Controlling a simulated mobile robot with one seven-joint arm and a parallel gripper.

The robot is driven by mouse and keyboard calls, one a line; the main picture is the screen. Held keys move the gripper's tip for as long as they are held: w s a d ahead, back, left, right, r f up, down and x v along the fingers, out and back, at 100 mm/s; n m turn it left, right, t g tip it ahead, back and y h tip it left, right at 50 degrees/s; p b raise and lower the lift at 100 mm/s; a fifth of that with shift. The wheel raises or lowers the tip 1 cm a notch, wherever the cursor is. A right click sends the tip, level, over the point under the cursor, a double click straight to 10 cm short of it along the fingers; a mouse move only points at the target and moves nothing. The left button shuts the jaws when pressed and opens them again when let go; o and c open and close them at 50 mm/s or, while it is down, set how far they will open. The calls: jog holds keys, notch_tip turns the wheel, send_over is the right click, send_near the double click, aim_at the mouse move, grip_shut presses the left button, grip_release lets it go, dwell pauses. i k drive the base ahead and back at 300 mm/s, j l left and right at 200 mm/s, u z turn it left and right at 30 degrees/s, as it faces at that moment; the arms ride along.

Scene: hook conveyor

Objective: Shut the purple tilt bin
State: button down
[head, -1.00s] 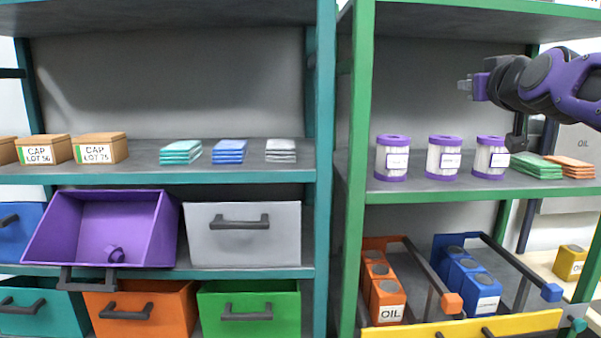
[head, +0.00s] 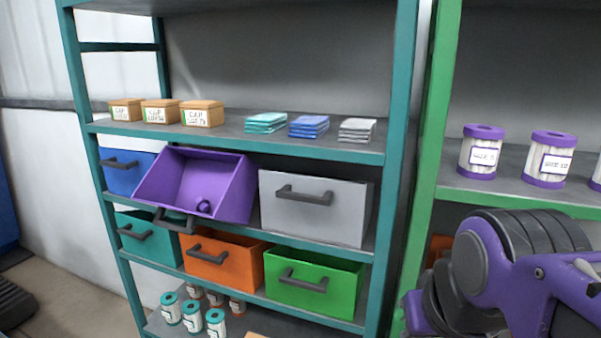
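The purple tilt bin (head: 232,190) is on the middle shelf of the teal rack, between a blue bin and a grey bin. It is tipped forward and open, and its inside shows. A small purple ring-shaped item (head: 204,206) lies inside it near the front. Its dark handle (head: 175,221) hangs low at the front, over the row of bins below. My purple and black arm is at the lower right, in front of the green rack and well apart from the bin. My gripper is out of view or hidden behind the arm.
Beside it are a blue bin (head: 124,171) and a grey bin (head: 345,212), both upright. Below are a teal bin (head: 150,245), an orange bin (head: 240,262) and a green bin (head: 330,290).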

aim_at(178, 175)
jog(key=k+j+u, duration=0.1)
jog(key=j, duration=0.25)
jog(key=k+j+u, duration=0.1)
jog(key=j, duration=0.25)
jog(key=k+j, duration=0.15)
jog(key=j, duration=0.2)
jog(key=k+j+u, duration=0.15)
jog(key=j, duration=0.2)
jog(key=i, duration=0.05)
